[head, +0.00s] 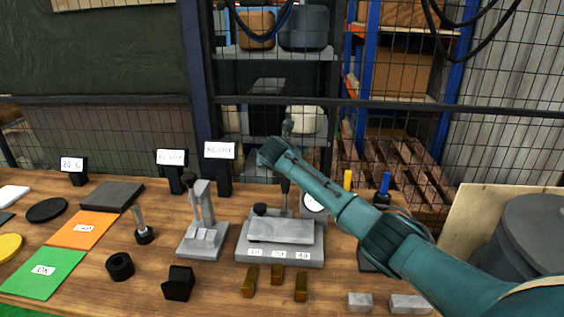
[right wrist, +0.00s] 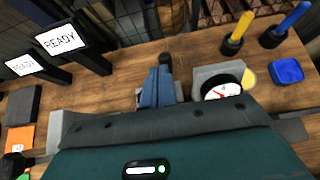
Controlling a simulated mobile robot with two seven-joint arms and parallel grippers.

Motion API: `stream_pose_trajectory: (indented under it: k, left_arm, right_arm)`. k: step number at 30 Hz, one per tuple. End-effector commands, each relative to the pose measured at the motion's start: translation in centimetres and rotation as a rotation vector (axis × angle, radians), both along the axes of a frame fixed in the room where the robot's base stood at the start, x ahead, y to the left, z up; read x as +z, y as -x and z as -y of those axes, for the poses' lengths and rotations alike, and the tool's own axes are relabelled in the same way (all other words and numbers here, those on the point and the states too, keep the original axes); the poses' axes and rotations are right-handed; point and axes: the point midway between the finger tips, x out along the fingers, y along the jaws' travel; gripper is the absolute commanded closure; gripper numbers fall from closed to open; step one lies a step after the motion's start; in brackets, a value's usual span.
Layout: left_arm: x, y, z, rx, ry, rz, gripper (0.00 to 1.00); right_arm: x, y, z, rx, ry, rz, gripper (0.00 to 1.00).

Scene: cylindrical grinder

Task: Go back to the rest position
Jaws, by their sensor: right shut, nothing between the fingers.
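My right arm (head: 330,200) reaches in from the lower right in the head view, and its far end (head: 270,152) is above the back of the bench, in front of the mesh fence. Its fingers cannot be made out clearly there. In the right wrist view my right gripper (right wrist: 158,88) is shut, with its blue fingers together and nothing between them. It appears over the bench near a dial gauge (right wrist: 222,90). My left arm and gripper are not in view.
A grey block fixture (head: 280,232) with numbered labels stands below my right arm. Brass pieces (head: 277,275) lie in front. Green (head: 43,272) and orange (head: 82,230) mats lie left. A grey drum (head: 525,240) stands right.

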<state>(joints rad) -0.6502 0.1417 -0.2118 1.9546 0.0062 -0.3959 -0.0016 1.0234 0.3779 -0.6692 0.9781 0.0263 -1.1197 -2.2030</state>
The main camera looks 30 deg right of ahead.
Motion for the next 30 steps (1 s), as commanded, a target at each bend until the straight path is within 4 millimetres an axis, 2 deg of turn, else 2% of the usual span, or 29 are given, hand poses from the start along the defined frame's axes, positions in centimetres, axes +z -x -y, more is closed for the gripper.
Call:
stream_pose_trajectory:
  k: [16,20,23,25,27,29,30]
  left_arm:
    - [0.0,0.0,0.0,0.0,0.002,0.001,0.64]
    - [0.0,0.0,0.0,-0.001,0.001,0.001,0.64]
    - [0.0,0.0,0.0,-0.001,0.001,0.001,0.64]
    - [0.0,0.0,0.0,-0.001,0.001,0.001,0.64]
    - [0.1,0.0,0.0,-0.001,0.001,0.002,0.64]
    - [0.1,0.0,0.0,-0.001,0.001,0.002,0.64]
    - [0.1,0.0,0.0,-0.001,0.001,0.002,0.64]
  right_arm:
    - [0.5,0.1,-0.1,0.0,0.0,0.0,1.0]
    - [-0.4,0.5,-0.8,-0.005,-0.026,0.001,1.0]
    - [-3.2,2.0,-2.9,-0.03,-0.119,0.006,1.0]
    - [-6.3,4.0,-5.3,-0.074,-0.238,0.014,1.0]
    - [-9.7,6.9,-7.9,-0.146,-0.389,0.018,1.0]
    - [-12.2,9.9,-10.0,-0.228,-0.529,0.023,1.0]
    - [-13.6,11.9,-11.2,-0.29,-0.618,0.025,1.0]
